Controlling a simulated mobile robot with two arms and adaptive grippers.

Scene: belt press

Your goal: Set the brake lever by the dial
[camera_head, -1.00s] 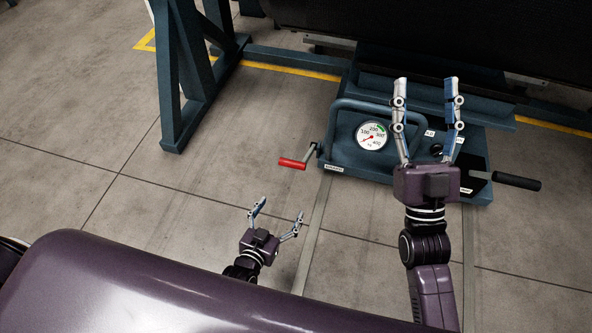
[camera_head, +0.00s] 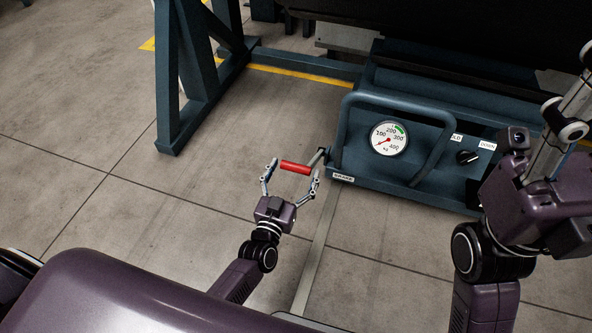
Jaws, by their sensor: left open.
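The brake lever with its red grip (camera_head: 296,168) sticks out to the left from the blue-grey machine housing, above the floor. My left gripper (camera_head: 291,178) is open, with one finger on each side of the red grip. I cannot tell whether the fingers touch it. The round white dial (camera_head: 389,139) faces up on the housing; its red needle points to the lower left and a green band lies at the upper right of its scale. My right gripper (camera_head: 560,130) is at the right edge, partly cut off, and its fingertips are not clearly seen.
A tubular guard rail (camera_head: 400,100) arches around the dial. A black knob (camera_head: 467,157) with small white labels sits to its right. A blue steel frame leg (camera_head: 172,85) stands at the left. The tiled floor (camera_head: 110,150) at the left is clear.

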